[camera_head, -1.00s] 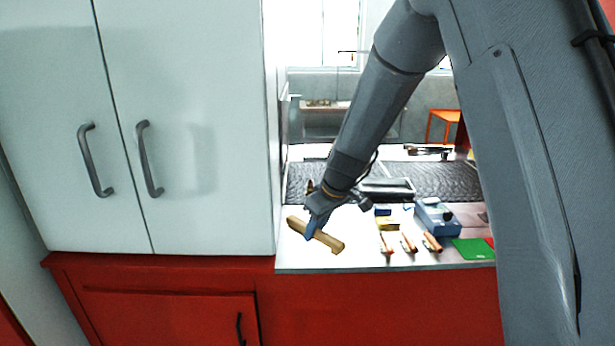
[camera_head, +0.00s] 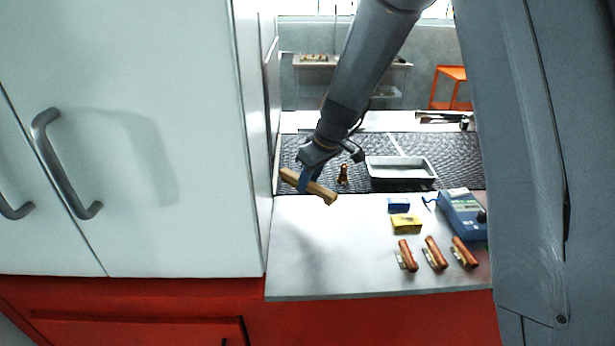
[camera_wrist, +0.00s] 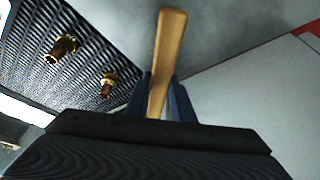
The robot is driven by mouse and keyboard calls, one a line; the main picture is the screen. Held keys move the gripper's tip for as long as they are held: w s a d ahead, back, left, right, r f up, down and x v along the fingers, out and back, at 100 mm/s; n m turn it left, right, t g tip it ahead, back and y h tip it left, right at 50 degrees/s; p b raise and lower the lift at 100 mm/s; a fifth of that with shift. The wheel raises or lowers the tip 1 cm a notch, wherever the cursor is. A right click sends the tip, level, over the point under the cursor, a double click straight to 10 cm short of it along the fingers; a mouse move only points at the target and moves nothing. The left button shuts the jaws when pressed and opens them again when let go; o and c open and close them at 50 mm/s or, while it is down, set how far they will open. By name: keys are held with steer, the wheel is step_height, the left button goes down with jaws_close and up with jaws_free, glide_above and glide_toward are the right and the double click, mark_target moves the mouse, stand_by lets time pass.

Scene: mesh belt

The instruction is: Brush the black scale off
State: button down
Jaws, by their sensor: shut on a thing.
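My gripper (camera_head: 308,180) is shut on a brush with a wooden handle (camera_head: 322,191). The handle also stands up between the fingers in the wrist view (camera_wrist: 168,50). The brush is held above the front edge of the dark mesh belt (camera_head: 455,150). A small brass and copper-coloured fitting (camera_head: 343,174) stands on the belt just right of the brush, apart from it. The wrist view shows two such fittings (camera_wrist: 62,47) on the mesh. Black scale cannot be made out clearly on them. The bristles are hidden in the wrist view.
A grey tray (camera_head: 400,180) sits on the belt. A white cabinet (camera_head: 170,130) blocks the left.

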mark_target(315, 210)
steer(key=shift+d+f+b, duration=0.1)
steer(key=shift+f+b, duration=1.7)
steer(key=shift+f, duration=2.1)
steer(key=shift+d, duration=1.55)
steer(key=shift+d+r, duration=0.2)
steer(key=shift+d, duration=0.15)
steer(key=shift+s+d+p, duration=0.1)
steer(key=shift+d+p, duration=0.05)
steer(key=shift+p, duration=0.25)
steer(key=shift+a+r, duration=0.15)
steer(key=shift+a, duration=2)
step_height(315, 210, up, 3)
steer(key=shift+d+r+p, duration=0.1)
steer(key=shift+r+p, duration=0.05)
steer(key=shift+p, duration=0.6)
steer(key=shift+r+p, duration=1.3)
steer(key=shift+r, duration=0.95)
